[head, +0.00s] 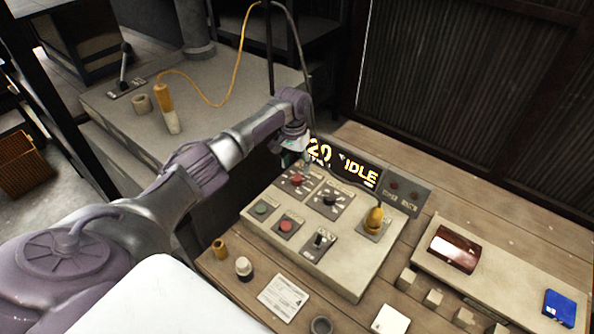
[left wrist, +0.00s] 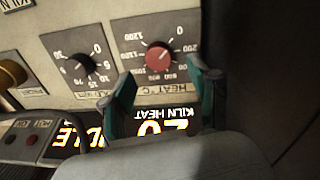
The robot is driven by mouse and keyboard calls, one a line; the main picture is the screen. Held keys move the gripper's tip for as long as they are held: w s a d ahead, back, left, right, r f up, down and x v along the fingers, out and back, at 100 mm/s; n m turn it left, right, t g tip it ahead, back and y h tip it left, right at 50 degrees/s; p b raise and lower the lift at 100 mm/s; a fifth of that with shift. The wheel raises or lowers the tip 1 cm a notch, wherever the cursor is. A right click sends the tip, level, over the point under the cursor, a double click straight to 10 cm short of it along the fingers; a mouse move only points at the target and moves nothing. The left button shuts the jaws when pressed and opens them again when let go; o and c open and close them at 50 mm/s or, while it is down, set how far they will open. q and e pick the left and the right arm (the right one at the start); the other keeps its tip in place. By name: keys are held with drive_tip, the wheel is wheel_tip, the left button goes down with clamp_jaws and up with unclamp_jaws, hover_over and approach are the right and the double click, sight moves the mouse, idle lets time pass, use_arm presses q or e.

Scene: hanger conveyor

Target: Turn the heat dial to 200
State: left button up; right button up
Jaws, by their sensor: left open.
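The heat dial is a red knob (head: 297,180) on the upper left plate of the control panel (head: 340,262). In the left wrist view the red knob (left wrist: 160,57) shows upside down, with the label HEAT °C and a scale from 0 to 1200. Its pointer seems to be near 0, but is too small to read surely. My left gripper (head: 293,158) is open just behind the knob. In the left wrist view its teal fingertips (left wrist: 161,70) are either side of the knob's near edge; I cannot tell whether they touch it.
A black timer knob (head: 330,200) sits beside the heat dial. The display (head: 345,165) reads 20 and IDLE. Blocks and a card lie in front.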

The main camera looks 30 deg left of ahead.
sight(297, 177)
use_arm(q)
wheel_tip(297, 177, down, 3)
drive_tip(key=shift+d+r, duration=0.1)
drive_tip(key=shift+r, duration=0.05)
drive_tip(key=shift+s+f, duration=0.1)
drive_tip(key=shift+f, duration=0.5)
drive_tip(key=shift+c, duration=0.5)
drive_tip(key=c, duration=0.8)
drive_tip(key=shift+c, duration=1.3)
use_arm(e)
drive_tip(key=w, duration=0.2)
drive_tip(key=shift+w+a+r, duration=0.1)
drive_tip(key=shift+w+r, duration=0.15)
drive_tip(key=shift+w, duration=0.05)
